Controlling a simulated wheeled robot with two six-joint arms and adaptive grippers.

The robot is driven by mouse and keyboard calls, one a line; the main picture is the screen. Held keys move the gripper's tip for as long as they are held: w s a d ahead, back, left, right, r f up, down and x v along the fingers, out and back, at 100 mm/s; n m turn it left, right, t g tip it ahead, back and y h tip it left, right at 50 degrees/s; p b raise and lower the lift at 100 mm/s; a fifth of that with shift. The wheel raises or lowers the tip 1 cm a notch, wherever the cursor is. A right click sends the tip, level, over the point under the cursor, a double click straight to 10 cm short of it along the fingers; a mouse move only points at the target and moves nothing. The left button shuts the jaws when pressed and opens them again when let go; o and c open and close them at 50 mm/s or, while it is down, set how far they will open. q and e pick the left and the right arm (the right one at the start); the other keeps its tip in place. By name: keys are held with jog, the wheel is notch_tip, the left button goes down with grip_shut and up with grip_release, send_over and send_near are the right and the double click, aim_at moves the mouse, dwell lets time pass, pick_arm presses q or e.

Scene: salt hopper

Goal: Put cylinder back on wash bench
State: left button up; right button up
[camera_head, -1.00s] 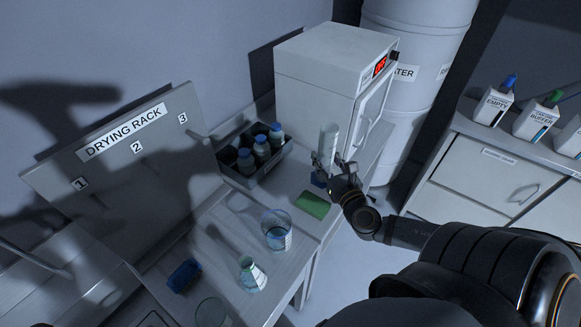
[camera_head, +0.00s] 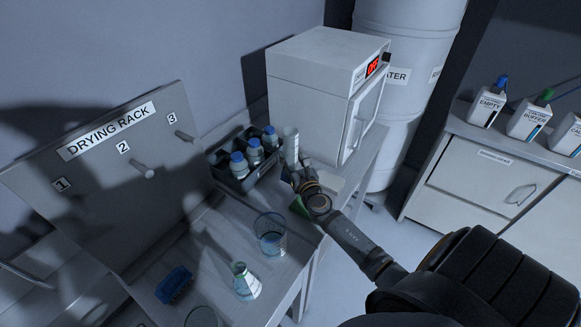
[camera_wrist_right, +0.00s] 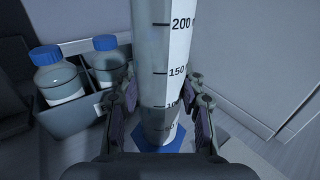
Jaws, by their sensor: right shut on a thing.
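A tall clear graduated cylinder (camera_head: 291,143) with a white scale stands nearly upright in my right gripper (camera_head: 293,172), just right of the bottle caddy. In the right wrist view my right gripper (camera_wrist_right: 161,122) is shut around the cylinder (camera_wrist_right: 160,60) low on its body, and its blue base (camera_wrist_right: 158,140) shows below the fingers. I cannot tell whether the base touches the surface below. The bench (camera_head: 215,243) runs along the wall under the drying rack panel (camera_head: 130,180). My left gripper is out of view.
The caddy (camera_head: 247,181) holds several blue-capped bottles. A white oven (camera_head: 310,85) stands behind. A green sponge (camera_head: 299,208) lies partly behind my arm. A beaker (camera_head: 271,240), a flask (camera_head: 246,283) and a blue brush (camera_head: 174,284) occupy the front bench.

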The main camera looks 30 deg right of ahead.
aim_at(293, 169)
jog(key=f+b, duration=0.1)
jog(key=f, duration=0.2)
jog(key=shift+w+f+b, duration=0.2)
jog(key=shift+f+b, duration=0.15)
jog(key=shift+r, duration=0.1)
jog(key=shift+s+f, duration=0.1)
jog(key=shift+f, duration=0.1)
jog(key=o, duration=1.3)
jog(key=shift+r, duration=0.1)
